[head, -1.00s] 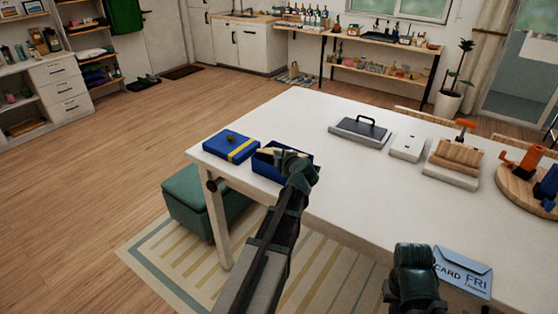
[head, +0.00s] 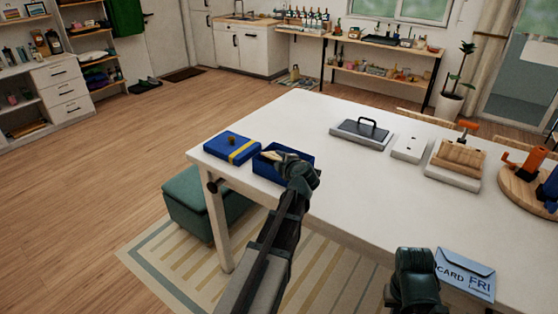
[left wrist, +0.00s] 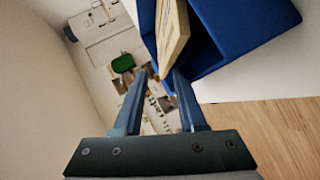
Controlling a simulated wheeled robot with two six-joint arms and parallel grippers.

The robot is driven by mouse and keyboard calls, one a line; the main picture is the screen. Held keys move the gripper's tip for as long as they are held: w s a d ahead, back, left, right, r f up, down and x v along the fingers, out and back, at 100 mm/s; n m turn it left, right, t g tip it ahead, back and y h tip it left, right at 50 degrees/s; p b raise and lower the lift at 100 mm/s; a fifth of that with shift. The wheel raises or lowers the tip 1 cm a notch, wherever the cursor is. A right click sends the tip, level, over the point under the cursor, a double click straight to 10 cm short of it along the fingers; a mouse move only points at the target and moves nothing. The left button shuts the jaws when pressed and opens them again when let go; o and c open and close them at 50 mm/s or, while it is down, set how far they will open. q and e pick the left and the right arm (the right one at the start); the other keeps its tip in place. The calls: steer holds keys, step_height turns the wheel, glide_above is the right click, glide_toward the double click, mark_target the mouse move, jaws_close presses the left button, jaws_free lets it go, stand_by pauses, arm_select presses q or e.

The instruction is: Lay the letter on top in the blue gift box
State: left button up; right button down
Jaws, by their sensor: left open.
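The open blue gift box (head: 305,158) stands at the table's near left corner; its walls also show in the left wrist view (left wrist: 245,25). A cream, printed, flat piece (left wrist: 172,35), which looks like the letter, leans tilted at the box, its near end between my left fingers, close to the right-hand one. My left gripper (head: 280,158) is at the box, open; both fingers show apart in the left wrist view (left wrist: 155,85). My right gripper (head: 418,262) is beside a pale blue envelope (head: 466,273) marked "CARD"; its fingers are hidden, so I cannot tell if it holds it.
A blue lid with a yellow band (head: 232,148) lies left of the box. A black-handled grey slab (head: 360,135), a white block (head: 410,149) and a wooden piece (head: 458,157) stand farther back. The middle of the table is clear. A green ottoman (head: 190,195) stands below.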

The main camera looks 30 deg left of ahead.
arm_select(q)
steer(key=shift+r, duration=0.15)
steer(key=p+v, duration=0.5)
steer(key=v, duration=0.7)
steer(key=shift+r, duration=0.5)
